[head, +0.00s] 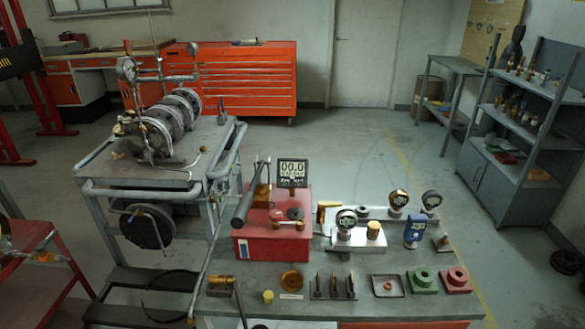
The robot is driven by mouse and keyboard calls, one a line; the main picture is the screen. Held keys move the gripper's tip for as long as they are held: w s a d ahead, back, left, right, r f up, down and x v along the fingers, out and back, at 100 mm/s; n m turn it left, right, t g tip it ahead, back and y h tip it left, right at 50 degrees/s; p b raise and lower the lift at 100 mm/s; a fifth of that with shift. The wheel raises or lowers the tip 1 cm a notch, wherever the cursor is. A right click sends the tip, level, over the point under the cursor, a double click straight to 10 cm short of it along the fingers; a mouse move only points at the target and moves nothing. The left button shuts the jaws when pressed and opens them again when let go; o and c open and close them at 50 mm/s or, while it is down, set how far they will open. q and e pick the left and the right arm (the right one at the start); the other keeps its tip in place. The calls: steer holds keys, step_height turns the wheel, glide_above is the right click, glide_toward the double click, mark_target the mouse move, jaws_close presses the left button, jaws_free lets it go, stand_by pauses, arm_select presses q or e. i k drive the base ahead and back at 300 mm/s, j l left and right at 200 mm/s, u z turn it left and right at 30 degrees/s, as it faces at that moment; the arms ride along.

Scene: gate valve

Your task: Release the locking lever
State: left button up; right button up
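A metal valve assembly (165,118) with gauges and flanged cylinders lies on the grey wheeled cart (140,172) at the left. A thin bent lever (196,160) sticks out at the assembly's right front, over the cart top. I cannot tell for sure whether this is the locking lever, nor its locked state. A red test pump (272,238) on the bench has a long dark handle (243,206) tilted up and a display reading 00.0 (292,172). Neither of my grippers shows in the head view.
The grey workbench (375,262) in front carries gauges, fittings and green and red flanged parts. A hose reel (146,226) hangs under the cart. An orange cabinet (235,80) and a grey shelf (515,130) stand farther back. The floor between is clear.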

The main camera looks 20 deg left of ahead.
mark_target(346, 250)
steer(key=l, duration=0.95)
steer(key=i+l+u, duration=0.1)
steer(key=l, duration=0.85)
